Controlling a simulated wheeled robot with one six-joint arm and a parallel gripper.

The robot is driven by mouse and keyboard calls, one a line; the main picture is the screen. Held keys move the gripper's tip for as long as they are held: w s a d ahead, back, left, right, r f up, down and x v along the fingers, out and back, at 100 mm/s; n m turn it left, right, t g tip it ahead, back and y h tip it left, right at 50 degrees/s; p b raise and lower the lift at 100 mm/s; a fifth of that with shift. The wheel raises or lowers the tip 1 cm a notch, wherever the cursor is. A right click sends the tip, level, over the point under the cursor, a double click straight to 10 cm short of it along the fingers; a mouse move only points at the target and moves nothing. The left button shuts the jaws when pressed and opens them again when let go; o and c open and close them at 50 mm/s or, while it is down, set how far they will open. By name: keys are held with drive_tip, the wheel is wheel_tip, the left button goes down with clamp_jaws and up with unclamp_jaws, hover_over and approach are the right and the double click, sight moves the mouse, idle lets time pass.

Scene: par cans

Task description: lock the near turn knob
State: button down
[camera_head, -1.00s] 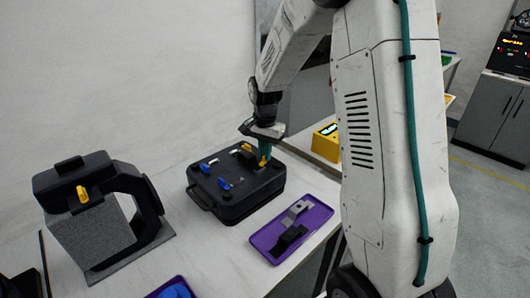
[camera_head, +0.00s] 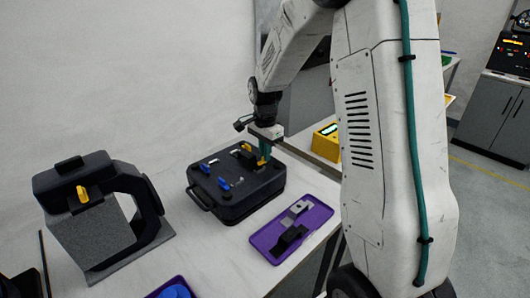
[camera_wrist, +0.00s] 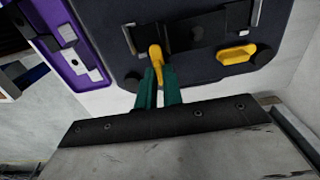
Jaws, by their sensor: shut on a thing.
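A black case (camera_head: 240,205) lies on the table, with yellow and blue turn knobs on its top. My gripper (camera_head: 264,154) points down at the case's right end, its teal fingers (camera_wrist: 158,88) closed on a yellow turn knob (camera_wrist: 155,56). That knob also shows in the head view (camera_head: 262,162), partly hidden by the fingers. A second yellow knob (camera_wrist: 236,54) sits apart from the fingers, beside a dark strap plate (camera_wrist: 190,33); it also shows in the head view (camera_head: 246,148). Two blue knobs (camera_head: 224,184) are on the case's left part.
A purple tray (camera_head: 262,241) with a grey and a black part lies in front of the case. A dark arched fixture (camera_head: 150,205) with a yellow knob stands at left. A yellow box (camera_head: 326,143) is behind, at right. The table is bare between fixture and case.

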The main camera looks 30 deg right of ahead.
drive_tip(key=c, duration=1.5)
unclamp_jaws()
drive_tip(key=shift+c, duration=0.2)
drive_tip(key=shift+r, duration=0.1)
wheel_tip(320, 180, up, 8)
drive_tip(key=shift+d+f, duration=0.1)
drive_tip(key=shift+f, duration=0.05)
drive_tip(key=s+a+r+n, duration=0.3)
drive_tip(key=s+a+n, duration=0.1)
drive_tip(key=s, duration=0.6)
drive_tip(key=s+a+r+n+t, duration=0.1)
drive_tip(key=s+a+r+n, duration=0.2)
drive_tip(key=s+n, duration=0.3)
drive_tip(key=s+a+r+n, duration=0.2)
drive_tip(key=s+a+n, duration=0.3)
drive_tip(key=s, duration=1.1)
drive_tip(key=shift+r+n, duration=0.4)
drive_tip(key=shift+n, duration=0.1)
